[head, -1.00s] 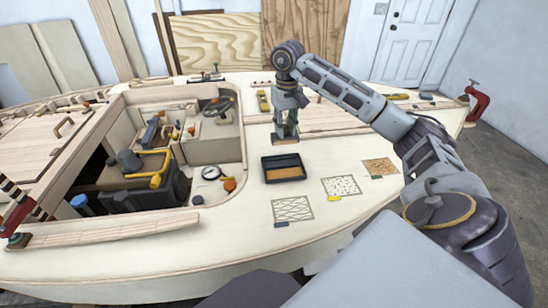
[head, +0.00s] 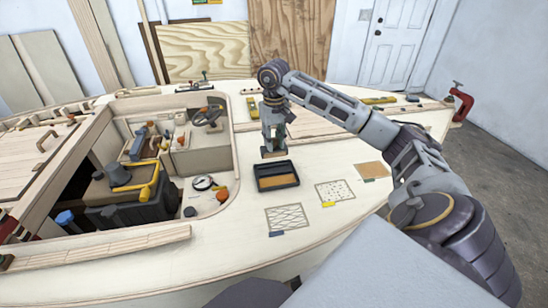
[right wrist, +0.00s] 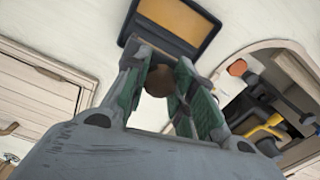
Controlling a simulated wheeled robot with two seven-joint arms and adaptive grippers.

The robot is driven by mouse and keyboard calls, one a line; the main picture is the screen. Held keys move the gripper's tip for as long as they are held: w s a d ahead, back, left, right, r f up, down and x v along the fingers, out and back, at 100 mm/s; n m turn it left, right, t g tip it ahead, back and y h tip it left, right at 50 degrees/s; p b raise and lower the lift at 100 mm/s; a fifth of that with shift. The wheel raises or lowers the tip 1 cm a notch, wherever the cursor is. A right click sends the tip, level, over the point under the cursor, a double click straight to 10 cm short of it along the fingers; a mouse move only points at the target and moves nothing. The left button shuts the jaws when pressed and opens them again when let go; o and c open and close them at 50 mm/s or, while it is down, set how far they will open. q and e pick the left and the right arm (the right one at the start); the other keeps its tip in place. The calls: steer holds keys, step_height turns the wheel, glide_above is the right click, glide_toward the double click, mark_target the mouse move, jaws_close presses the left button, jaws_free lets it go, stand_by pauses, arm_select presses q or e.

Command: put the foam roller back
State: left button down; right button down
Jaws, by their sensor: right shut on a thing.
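My right gripper (head: 273,140) points down over the pale deck, just behind the black tray (head: 290,180) in the head view. It is shut on a small brown thing (right wrist: 158,80) between its green-padded fingers in the right wrist view. I take this thing to be the foam roller; its shape is mostly hidden by the fingers. In the head view a brownish edge of it (head: 273,154) shows at the fingertips. The tray has an amber floor and also shows ahead of the fingertips in the right wrist view (right wrist: 176,30). My left gripper is out of view.
Patterned patches (head: 285,218) lie on the deck in front and right of the tray. The open cockpit (head: 185,150) with tools and a dark case (head: 125,215) is to the left. A yellow-topped tool (head: 253,107) lies behind the gripper. A red clamp (head: 461,103) is at the right edge.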

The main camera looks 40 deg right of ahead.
step_height(320, 180, down, 2)
steer(key=shift+f, duration=0.45)
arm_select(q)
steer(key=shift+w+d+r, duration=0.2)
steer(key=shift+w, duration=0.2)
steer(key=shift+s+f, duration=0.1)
